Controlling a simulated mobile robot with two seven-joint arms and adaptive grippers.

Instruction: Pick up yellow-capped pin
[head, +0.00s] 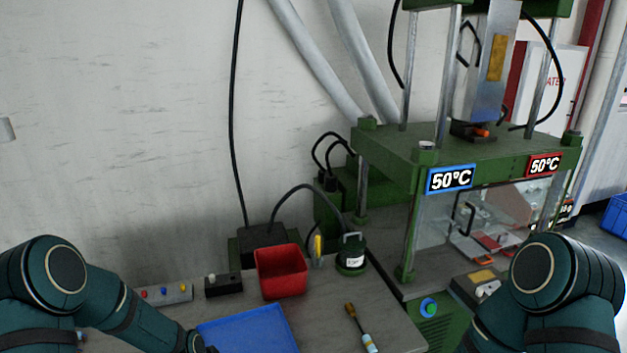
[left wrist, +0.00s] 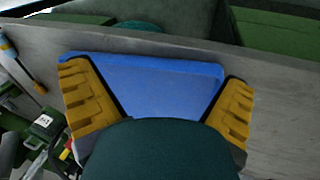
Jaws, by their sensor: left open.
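A grey block (head: 180,293) stands at the back left of the table in the head view and carries several small pins with coloured caps. The blue tray (left wrist: 160,72) lies beyond the fingers. In the head view my left forearm reaches in from the lower left, in front of the block. My right arm is at the right, its gripper out of view.
The blue tray (head: 249,330) lies at the front of the table. Behind it stand a red bin (head: 281,270), a black box (head: 223,285) and a dark green pot (head: 351,255). A brush (head: 361,328) lies to its right. The green press (head: 470,150) rises at the right.

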